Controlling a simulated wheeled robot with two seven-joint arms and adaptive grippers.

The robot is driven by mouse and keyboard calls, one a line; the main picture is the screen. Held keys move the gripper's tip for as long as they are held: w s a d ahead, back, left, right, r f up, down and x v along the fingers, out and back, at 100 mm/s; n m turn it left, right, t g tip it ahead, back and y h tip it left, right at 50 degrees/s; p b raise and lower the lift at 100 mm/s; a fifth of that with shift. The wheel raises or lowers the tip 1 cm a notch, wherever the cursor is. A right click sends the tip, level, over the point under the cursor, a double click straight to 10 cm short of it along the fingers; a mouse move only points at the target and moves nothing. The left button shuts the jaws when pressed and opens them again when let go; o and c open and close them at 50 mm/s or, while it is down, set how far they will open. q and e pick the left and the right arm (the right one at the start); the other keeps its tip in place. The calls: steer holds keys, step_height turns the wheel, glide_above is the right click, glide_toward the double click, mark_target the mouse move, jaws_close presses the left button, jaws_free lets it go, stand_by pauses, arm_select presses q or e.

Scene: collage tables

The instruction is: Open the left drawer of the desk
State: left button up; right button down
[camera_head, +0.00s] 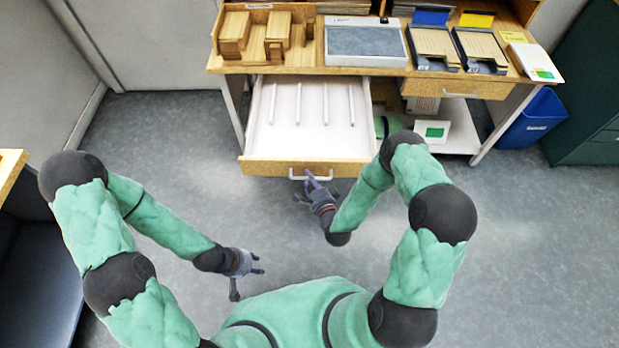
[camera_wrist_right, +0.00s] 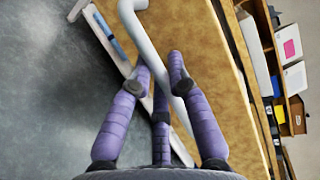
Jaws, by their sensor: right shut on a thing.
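The desk (camera_head: 398,72) stands at the back against the wall. Its left drawer (camera_head: 262,168) is pulled well out, with thin dividers inside and nothing else in it that I can see. The drawer has a pale bar handle (camera_head: 311,178) on its wooden front, which fills much of the right wrist view (camera_wrist_right: 200,45). My right gripper (camera_head: 313,186) is at this handle, and in the right wrist view its purple fingers (camera_wrist_right: 160,75) are shut around the bar. My left gripper (camera_head: 258,263) hangs over the floor, away from the desk, its fingers apart and empty.
The right drawer (camera_head: 480,89) is closed. Wooden blocks (camera_head: 235,30), a grey-topped box (camera_head: 365,40) and black trays (camera_head: 433,45) stand on the desktop. A blue bin (camera_head: 532,120) is at the right. Floor between desk and me is clear.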

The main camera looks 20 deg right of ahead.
steer(key=c, duration=1.1)
jaws_free()
steer(key=shift+s+a+f, duration=0.1)
steer(key=shift+s, duration=0.2)
steer(key=shift+c, duration=0.2)
steer(key=v, duration=1.2)
